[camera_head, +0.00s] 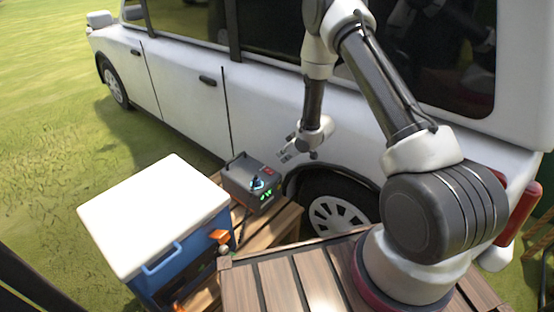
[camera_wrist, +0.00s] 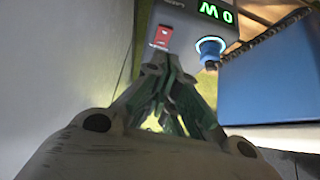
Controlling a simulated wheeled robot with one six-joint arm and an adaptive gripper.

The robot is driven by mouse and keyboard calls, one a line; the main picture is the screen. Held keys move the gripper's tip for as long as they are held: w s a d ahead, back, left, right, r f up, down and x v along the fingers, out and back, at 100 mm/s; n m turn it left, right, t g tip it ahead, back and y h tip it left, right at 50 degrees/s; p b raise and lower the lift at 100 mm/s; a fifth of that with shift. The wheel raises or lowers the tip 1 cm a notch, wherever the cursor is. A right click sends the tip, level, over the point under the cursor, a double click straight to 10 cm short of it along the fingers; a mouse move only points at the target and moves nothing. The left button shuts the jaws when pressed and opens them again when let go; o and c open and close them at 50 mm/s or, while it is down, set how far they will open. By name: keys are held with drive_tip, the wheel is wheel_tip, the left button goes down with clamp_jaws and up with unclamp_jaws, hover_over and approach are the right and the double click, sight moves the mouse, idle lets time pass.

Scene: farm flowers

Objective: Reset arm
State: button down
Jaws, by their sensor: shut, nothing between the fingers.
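My gripper (camera_head: 284,156) is at the end of my raised arm, above and to the right of a dark grey box-shaped device and in front of the white car. In the wrist view my gripper (camera_wrist: 165,68) has its fingers together with nothing between them. The grey device (camera_head: 243,171) stands on a wooden surface and has a blue-lit knob, a red switch and green lit characters. In the wrist view the device (camera_wrist: 185,22) lies just beyond the fingertips, with its red switch (camera_wrist: 162,37) and blue knob (camera_wrist: 211,47) showing. I cannot tell whether the fingertips touch it.
A blue cooler (camera_head: 165,268) with a white lid stands left of the device; its blue side (camera_wrist: 270,85) fills the right of the wrist view. The white car (camera_head: 180,90) stands close behind. Wooden slats (camera_head: 290,285) lie in front. Open grass (camera_head: 50,140) is at left.

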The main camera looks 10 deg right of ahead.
drive_tip(key=shift+s+d+r, duration=0.3)
drive_tip(key=shift+s+r, duration=0.1)
drive_tip(key=shift+s, duration=0.05)
